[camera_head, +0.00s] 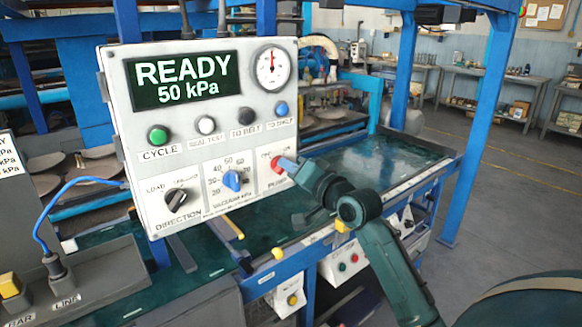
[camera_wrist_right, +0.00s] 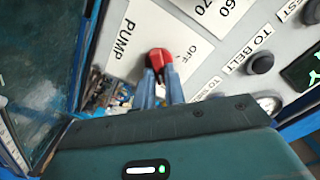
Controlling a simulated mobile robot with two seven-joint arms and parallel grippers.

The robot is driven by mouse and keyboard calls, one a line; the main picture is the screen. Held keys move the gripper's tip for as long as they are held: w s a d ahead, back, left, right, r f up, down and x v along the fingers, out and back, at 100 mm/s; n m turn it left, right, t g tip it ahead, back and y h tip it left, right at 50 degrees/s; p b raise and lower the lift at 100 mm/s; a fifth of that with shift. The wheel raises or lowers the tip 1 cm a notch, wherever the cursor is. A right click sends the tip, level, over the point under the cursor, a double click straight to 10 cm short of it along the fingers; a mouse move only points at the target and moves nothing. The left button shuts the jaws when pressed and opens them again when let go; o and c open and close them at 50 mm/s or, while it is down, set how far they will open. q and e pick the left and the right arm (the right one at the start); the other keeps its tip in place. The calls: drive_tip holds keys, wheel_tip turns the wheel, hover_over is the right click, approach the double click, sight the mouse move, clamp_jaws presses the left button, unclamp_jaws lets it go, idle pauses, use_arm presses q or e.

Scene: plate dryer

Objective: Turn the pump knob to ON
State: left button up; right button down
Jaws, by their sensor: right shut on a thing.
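The red pump knob (camera_head: 277,165) is at the lower right of the white control panel (camera_head: 128,118), above a PUMP label. My right gripper (camera_head: 288,164) reaches it from the right, with its blue fingertips at the knob. In the right wrist view the red knob (camera_wrist_right: 158,56) sits between the tips of my right gripper (camera_wrist_right: 160,71), which is shut on it. The word OFF shows beside the knob there. The fingers cover part of the plate around it, and I cannot tell which mark the knob points at. My left gripper is not in view.
A blue vacuum knob (camera_head: 233,180) and a black direction knob (camera_head: 175,198) are left of the pump knob. Several buttons sit above. The display (camera_head: 183,79) reads READY 50 kPa. A blue-framed table (camera_head: 390,158) lies behind my right arm.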

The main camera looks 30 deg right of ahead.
drive_tip(key=c, duration=1.5)
unclamp_jaws()
drive_tip(key=shift+o, duration=0.2)
drive_tip(key=s+d+b, duration=0.1)
drive_tip(key=s+b, duration=0.2)
drive_tip(key=s, duration=1)
